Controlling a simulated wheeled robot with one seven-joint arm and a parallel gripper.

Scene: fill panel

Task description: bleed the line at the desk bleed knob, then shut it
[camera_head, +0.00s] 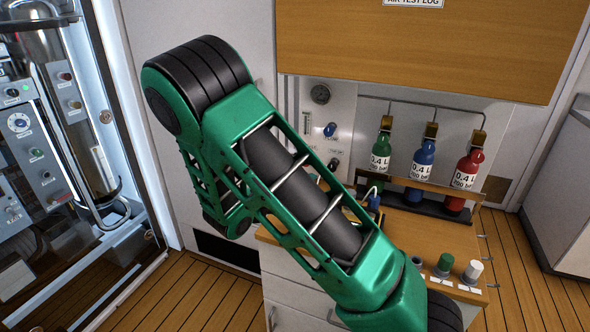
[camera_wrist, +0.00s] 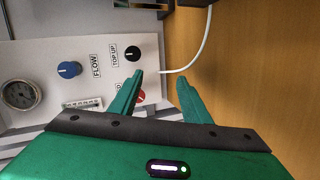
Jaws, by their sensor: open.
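A black knob marked TOP UP (camera_wrist: 132,53) and a blue knob marked FLOW (camera_wrist: 69,70) are on the same panel. In the head view my arm hides the gripper and the red knob.
A gauge (camera_wrist: 20,95) is on the panel. A white hose (camera_wrist: 205,42) curves close past my fingertips. In the head view, green (camera_head: 380,165), blue (camera_head: 423,165) and red (camera_head: 466,175) bottles stand in a rack behind the wooden desk (camera_head: 430,232). A wooden board (camera_head: 420,50) overhangs them.

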